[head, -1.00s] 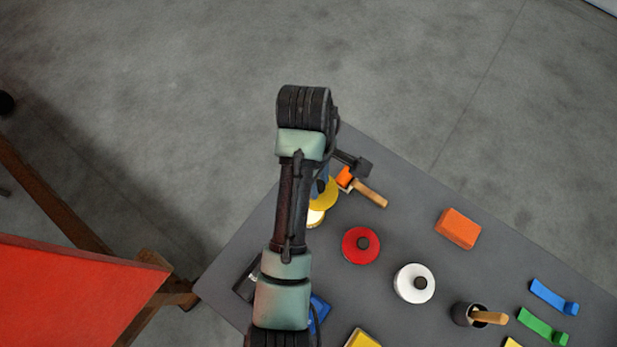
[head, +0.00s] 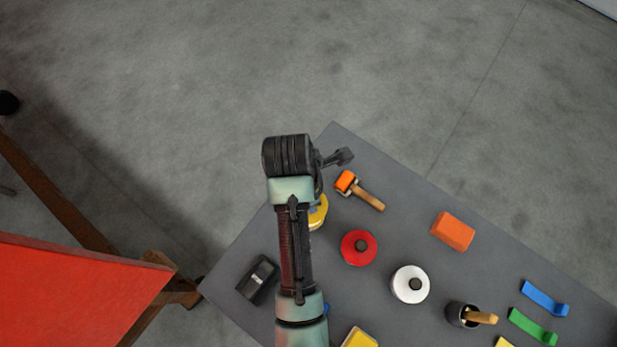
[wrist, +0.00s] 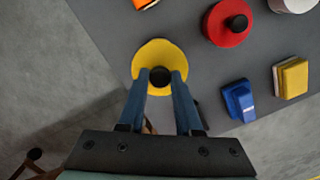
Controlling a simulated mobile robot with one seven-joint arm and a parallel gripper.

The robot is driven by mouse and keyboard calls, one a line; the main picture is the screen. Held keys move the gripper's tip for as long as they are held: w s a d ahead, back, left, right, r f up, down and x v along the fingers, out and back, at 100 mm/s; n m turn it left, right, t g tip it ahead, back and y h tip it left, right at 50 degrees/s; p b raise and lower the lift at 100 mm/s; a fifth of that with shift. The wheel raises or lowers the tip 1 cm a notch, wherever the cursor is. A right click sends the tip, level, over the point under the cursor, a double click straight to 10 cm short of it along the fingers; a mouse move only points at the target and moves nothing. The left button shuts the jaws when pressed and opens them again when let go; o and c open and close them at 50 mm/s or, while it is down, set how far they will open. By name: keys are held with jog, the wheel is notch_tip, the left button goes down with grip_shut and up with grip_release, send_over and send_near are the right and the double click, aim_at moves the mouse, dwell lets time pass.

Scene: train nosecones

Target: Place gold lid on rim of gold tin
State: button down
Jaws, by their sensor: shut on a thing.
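The gold lid (wrist: 158,50) is a yellow disc with a black knob (wrist: 160,76). My gripper (wrist: 161,75) has its two blue fingers shut on the knob, one on each side, in the wrist view. In the head view a yellow part (head: 318,212) shows just right of my arm, which hides the rest of it and my fingers. The gold tin cannot be told apart from the lid in the present views. Whether the lid touches the tin's rim, or is level on it, I cannot tell.
On the grey table (head: 395,207), a red lidded tin (head: 359,248) and a white one (head: 410,284) stand to the right. An orange roller (head: 360,190) lies close by. An orange block (head: 453,231) is farther right. A black object (head: 257,280) lies left of my arm.

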jog(key=shift+f, duration=3)
jog(key=shift+f, duration=0.1)
jog(key=shift+f, duration=0.1)
jog(key=c, duration=0.6)
grip_release()
